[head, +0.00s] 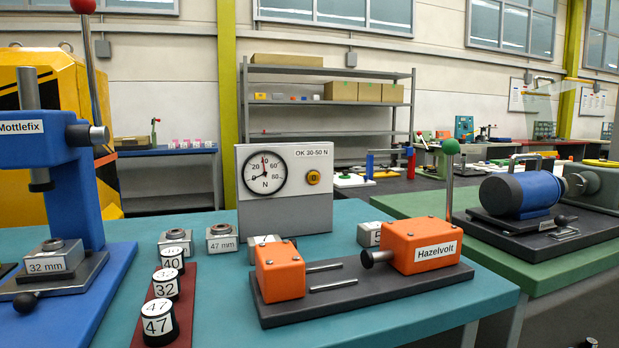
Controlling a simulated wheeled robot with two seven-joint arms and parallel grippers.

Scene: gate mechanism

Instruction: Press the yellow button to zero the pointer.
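The yellow button (313,178) is a small round button on the front of a grey gauge box (285,214), to the right of the dial. The box stands at the back of the teal table and carries the label "OK 30-50 N". Its round white dial (264,173) has a black rim, numbers and an "N". A dark pointer and some red show near the dial's upper middle; the exact reading is too small to tell. Nothing touches the button. Neither of my grippers is in view.
An orange Hazelvolt fixture (421,246) on a dark base stands in front of the box. A blue Mottlefix press (75,190) is at left. Numbered black-and-white cylinders (160,323) line a red strip. Grey blocks, one marked 47 mm (222,238), sit nearby. The teal table's front middle is clear.

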